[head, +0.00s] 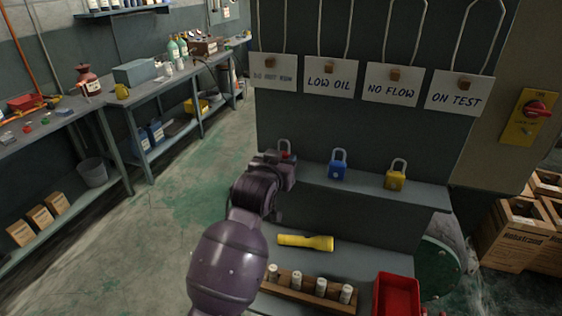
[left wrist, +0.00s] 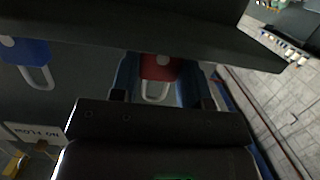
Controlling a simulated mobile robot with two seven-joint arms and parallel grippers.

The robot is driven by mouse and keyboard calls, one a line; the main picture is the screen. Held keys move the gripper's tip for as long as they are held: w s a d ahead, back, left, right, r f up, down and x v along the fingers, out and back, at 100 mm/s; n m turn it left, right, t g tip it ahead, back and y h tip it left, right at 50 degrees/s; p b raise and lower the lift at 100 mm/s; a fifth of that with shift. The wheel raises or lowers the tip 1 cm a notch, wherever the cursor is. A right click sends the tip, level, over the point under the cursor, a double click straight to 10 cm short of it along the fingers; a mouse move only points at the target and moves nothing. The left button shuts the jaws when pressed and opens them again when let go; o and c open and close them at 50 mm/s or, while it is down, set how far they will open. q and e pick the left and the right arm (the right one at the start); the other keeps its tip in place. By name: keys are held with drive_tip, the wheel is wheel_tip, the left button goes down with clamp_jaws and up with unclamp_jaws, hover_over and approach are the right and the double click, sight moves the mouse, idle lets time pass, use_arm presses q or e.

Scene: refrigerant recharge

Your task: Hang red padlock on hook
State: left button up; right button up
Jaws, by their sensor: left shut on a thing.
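The red padlock (head: 287,155) is at the left end of the grey shelf (head: 318,175), mostly hidden behind my left gripper (head: 284,162); its grey shackle points up. In the left wrist view, the red padlock (left wrist: 158,68) sits between the two fingers of my left gripper (left wrist: 164,82), which is shut on it. I cannot tell whether the padlock still touches the shelf. Small wooden pegs, one of them (head: 272,77) above the padlock, stick out at the hanging signs; I cannot make out a separate hook. My right gripper is not in view.
A blue padlock (head: 338,170) and a yellow padlock (head: 396,178) stand right of the red one. Signs such as LOW OIL (head: 330,88) hang above on wires. Below are a yellow flashlight (head: 305,242) and a red bin (head: 396,295). A red switch (head: 537,109) is at right.

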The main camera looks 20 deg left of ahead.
use_arm(q)
drive_tip(key=shift+r, duration=0.9)
drive_tip(key=s, duration=0.8)
drive_tip(key=shift+s+a, duration=0.15)
drive_tip(key=shift+s, duration=0.15)
idle(0.4)
drive_tip(key=s+a+f+b, duration=0.3)
drive_tip(key=s+f, duration=0.3)
drive_tip(key=f, duration=0.5)
drive_tip(key=shift+s+a+y, duration=0.15)
drive_tip(key=shift+a+y, duration=0.15)
drive_tip(key=shift+a, duration=0.05)
idle(0.5)
